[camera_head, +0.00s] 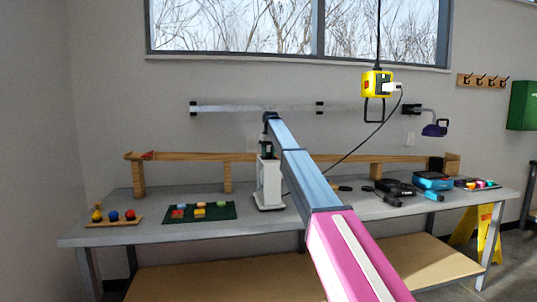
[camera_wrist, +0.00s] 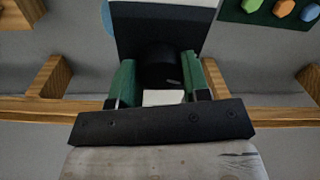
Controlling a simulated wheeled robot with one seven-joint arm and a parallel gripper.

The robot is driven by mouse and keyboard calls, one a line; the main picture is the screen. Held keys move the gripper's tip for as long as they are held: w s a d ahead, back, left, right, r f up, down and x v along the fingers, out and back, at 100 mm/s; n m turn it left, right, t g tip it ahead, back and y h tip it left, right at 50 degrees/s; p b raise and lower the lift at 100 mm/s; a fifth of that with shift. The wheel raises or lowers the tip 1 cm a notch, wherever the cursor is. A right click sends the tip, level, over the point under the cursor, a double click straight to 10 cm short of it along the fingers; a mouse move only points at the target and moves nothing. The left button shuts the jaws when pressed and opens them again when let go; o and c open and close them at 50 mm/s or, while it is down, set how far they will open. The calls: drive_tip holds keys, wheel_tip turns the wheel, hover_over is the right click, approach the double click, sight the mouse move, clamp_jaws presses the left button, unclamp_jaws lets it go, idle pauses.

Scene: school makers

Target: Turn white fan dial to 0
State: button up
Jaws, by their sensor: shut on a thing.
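My gripper (camera_head: 267,148) is at the top of the fan, with my arm reaching in from the lower right. In the wrist view, the green fingers of my gripper (camera_wrist: 163,80) are shut on the sides of a round black dial (camera_wrist: 160,65). A dark panel (camera_wrist: 160,28) of the fan lies behind the dial. My fingers partly cover the dial, and I cannot read its setting or any numbers.
A wooden rail (camera_head: 200,156) on posts runs behind the fan. A green mat (camera_head: 222,213) with coloured blocks and a wooden ball stand (camera_head: 114,219) lie left of it. Black tools (camera_head: 393,188) and a blue case (camera_head: 432,181) lie right. A yellow box (camera_head: 375,84) hangs above.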

drive_tip(key=shift+n, duration=1.8)
drive_tip(key=o, duration=0.9)
drive_tip(key=shift+o, duration=0.2)
drive_tip(key=r, duration=0.6)
drive_tip(key=shift+w+r, duration=0.35)
drive_tip(key=shift+r, duration=0.05)
drive_tip(key=shift+s+d+r, duration=0.1)
drive_tip(key=shift+r, duration=0.3)
